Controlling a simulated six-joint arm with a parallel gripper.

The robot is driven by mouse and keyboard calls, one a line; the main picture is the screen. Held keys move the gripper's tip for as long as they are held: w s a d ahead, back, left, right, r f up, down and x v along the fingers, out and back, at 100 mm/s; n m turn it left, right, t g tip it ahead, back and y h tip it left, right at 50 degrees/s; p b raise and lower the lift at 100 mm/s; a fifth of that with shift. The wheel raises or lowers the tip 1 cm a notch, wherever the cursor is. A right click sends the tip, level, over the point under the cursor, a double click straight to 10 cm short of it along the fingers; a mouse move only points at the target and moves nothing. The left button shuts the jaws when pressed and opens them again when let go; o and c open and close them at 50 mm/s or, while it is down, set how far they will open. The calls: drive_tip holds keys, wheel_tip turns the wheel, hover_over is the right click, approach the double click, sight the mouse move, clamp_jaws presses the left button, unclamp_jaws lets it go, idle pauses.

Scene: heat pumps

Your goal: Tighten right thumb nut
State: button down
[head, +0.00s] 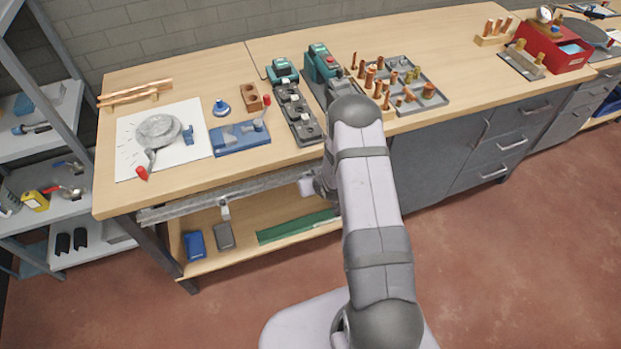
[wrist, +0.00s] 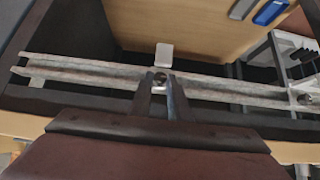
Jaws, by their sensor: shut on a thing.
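My gripper (wrist: 160,92) shows in the wrist view with its two dark fingers at a long grey metal rail (wrist: 85,70). It is shut on a small dark round thumb nut (wrist: 160,79) at the rail. The nut's turn and seating cannot be told. Another dark round fitting (wrist: 305,98) sits on the rail at the right edge of the wrist view. In the head view, the rail (head: 260,187) runs below the bench's front edge, and my arm hides its right part and the gripper's fingers.
A pale plate (wrist: 164,54) stands just beyond the rail. The lower shelf holds a blue box (head: 194,245), a grey box (head: 223,236) and a green strip (head: 297,226). The bench top (head: 200,80) above carries tools and fittings. The floor in front is clear.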

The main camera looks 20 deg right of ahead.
drive_tip(key=shift+w+a+r, duration=0.15)
drive_tip(key=shift+w, duration=0.05)
drive_tip(key=shift+y, duration=0.5)
drive_tip(key=shift+m+y+p, duration=0.3)
drive_tip(key=shift+p, duration=0.05)
drive_tip(key=shift+s+d+m+y, duration=0.1)
drive_tip(key=shift+d+m+y, duration=0.2)
drive_tip(key=shift+y, duration=0.2)
drive_tip(key=shift+a, duration=0.1)
drive_tip(key=c, duration=1.8)
unclamp_jaws()
